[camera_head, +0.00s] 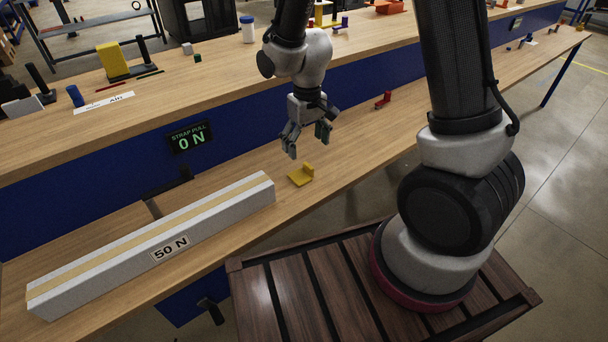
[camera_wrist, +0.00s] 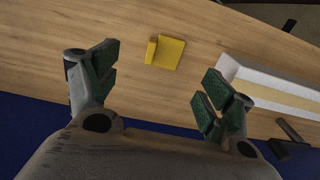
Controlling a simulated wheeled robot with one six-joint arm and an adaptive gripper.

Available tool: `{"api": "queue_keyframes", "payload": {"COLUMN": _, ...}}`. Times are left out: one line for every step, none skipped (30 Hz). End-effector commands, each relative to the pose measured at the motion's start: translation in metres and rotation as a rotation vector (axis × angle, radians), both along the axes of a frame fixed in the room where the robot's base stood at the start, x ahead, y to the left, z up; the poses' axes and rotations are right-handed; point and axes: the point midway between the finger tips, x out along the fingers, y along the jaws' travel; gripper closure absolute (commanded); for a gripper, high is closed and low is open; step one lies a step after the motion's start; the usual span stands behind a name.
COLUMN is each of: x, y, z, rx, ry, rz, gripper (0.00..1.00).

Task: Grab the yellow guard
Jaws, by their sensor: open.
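The yellow guard (camera_head: 301,175) is a small L-shaped piece. It lies on the lower wooden bench, just beyond the right end of the long grey beam. My gripper (camera_head: 307,140) is open and empty, in the air above the bench, behind the guard in the head view. In the wrist view the guard (camera_wrist: 166,53) lies between the lines of the two spread fingers, ahead of the fingertips. My gripper's green-padded fingers (camera_wrist: 155,82) do not touch it. Its upright flange is on the left in that view.
The long beam (camera_head: 160,242), labelled 50 N, lies on the lower bench (camera_head: 235,172). A "STRAP PULL 0 N" display (camera_head: 190,137) stands behind it. A small red part (camera_head: 383,100) lies farther right. The raised back shelf holds a yellow block (camera_head: 112,59) and several small items. Bench around the guard is clear.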

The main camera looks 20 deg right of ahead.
Motion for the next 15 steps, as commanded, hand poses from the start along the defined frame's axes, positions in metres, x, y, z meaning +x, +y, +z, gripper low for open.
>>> {"api": "queue_keyframes", "payload": {"x": 0.000, "y": 0.004, "z": -0.011, "rx": -0.005, "ry": 0.011, "rz": 0.008, "gripper": 0.18}}
{"api": "queue_keyframes", "payload": {"x": 0.000, "y": 0.006, "z": -0.015, "rx": -0.006, "ry": 0.014, "rz": 0.011, "gripper": 0.18}}
{"api": "queue_keyframes", "payload": {"x": 0.000, "y": 0.008, "z": -0.021, "rx": -0.008, "ry": 0.017, "rz": 0.015, "gripper": 0.18}}
{"api": "queue_keyframes", "payload": {"x": 0.000, "y": 0.009, "z": -0.025, "rx": -0.008, "ry": 0.019, "rz": 0.017, "gripper": 0.18}}
{"api": "queue_keyframes", "payload": {"x": 0.000, "y": 0.010, "z": -0.028, "rx": -0.009, "ry": 0.020, "rz": 0.018, "gripper": 0.18}}
{"api": "queue_keyframes", "payload": {"x": 0.000, "y": 0.010, "z": -0.034, "rx": -0.009, "ry": 0.022, "rz": 0.019, "gripper": 0.18}}
{"api": "queue_keyframes", "payload": {"x": 0.000, "y": 0.010, "z": -0.037, "rx": -0.009, "ry": 0.022, "rz": 0.019, "gripper": 0.18}}
{"api": "queue_keyframes", "payload": {"x": 0.000, "y": 0.010, "z": -0.041, "rx": -0.009, "ry": 0.022, "rz": 0.019, "gripper": 0.18}}
{"api": "queue_keyframes", "payload": {"x": 0.000, "y": 0.010, "z": -0.046, "rx": -0.009, "ry": 0.022, "rz": 0.018, "gripper": 0.18}}
{"api": "queue_keyframes", "payload": {"x": 0.000, "y": 0.010, "z": -0.049, "rx": -0.009, "ry": 0.022, "rz": 0.018, "gripper": 0.18}}
{"api": "queue_keyframes", "payload": {"x": 0.000, "y": 0.010, "z": -0.053, "rx": -0.009, "ry": 0.022, "rz": 0.018, "gripper": 0.18}}
{"api": "queue_keyframes", "payload": {"x": 0.000, "y": 0.009, "z": -0.058, "rx": -0.010, "ry": 0.023, "rz": 0.018, "gripper": 0.18}}
{"api": "queue_keyframes", "payload": {"x": 0.000, "y": 0.009, "z": -0.062, "rx": -0.010, "ry": 0.023, "rz": 0.018, "gripper": 0.18}}
{"api": "queue_keyframes", "payload": {"x": 0.000, "y": 0.008, "z": -0.067, "rx": -0.010, "ry": 0.023, "rz": 0.018, "gripper": 0.18}}
{"api": "queue_keyframes", "payload": {"x": 0.001, "y": 0.008, "z": -0.074, "rx": -0.010, "ry": 0.024, "rz": 0.017, "gripper": 0.18}}
